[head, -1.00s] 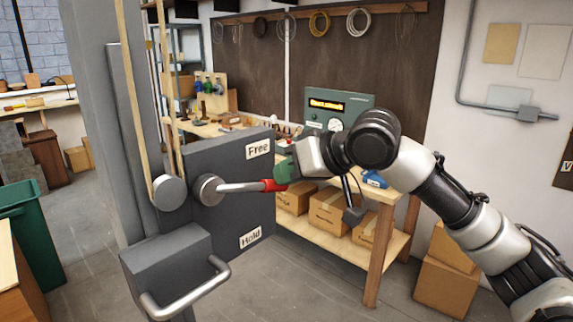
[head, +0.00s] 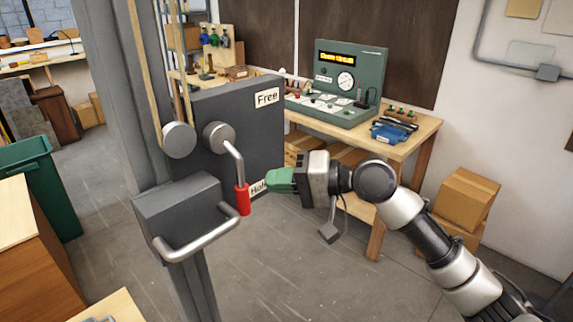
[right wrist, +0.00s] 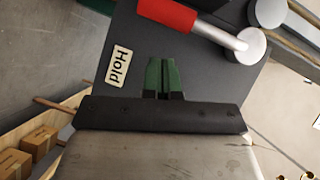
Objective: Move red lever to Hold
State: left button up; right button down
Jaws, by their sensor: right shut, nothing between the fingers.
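The lever's red grip (head: 242,199) hangs at the lower end of a bent metal arm that runs from a round pivot (head: 218,137) on the dark grey panel (head: 240,105). The lever points down, beside the Hold label (head: 258,188), which my right gripper partly covers. The Free label (head: 267,97) is above. My right gripper (head: 272,181) has green fingers, shut and empty, just right of the red grip and apart from it. My left gripper is not in view.
A grey box with a metal handle (head: 203,238) sticks out below the lever. A workbench (head: 405,145) with a green control console (head: 342,85) stands behind. Cardboard boxes (head: 467,198) are at the right. Open floor lies below my right gripper.

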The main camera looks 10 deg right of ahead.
jog(key=shift+s+a+f+m+t+y, duration=0.15)
jog(key=shift+s+a+f+m+y, duration=0.35)
jog(key=shift+a+m, duration=0.2)
jog(key=shift+s+a+f+m+t+y, duration=0.15)
jog(key=shift+s+a+f+m+y, duration=0.35)
jog(key=shift+a+m, duration=0.2)
jog(key=shift+w+r, duration=0.1)
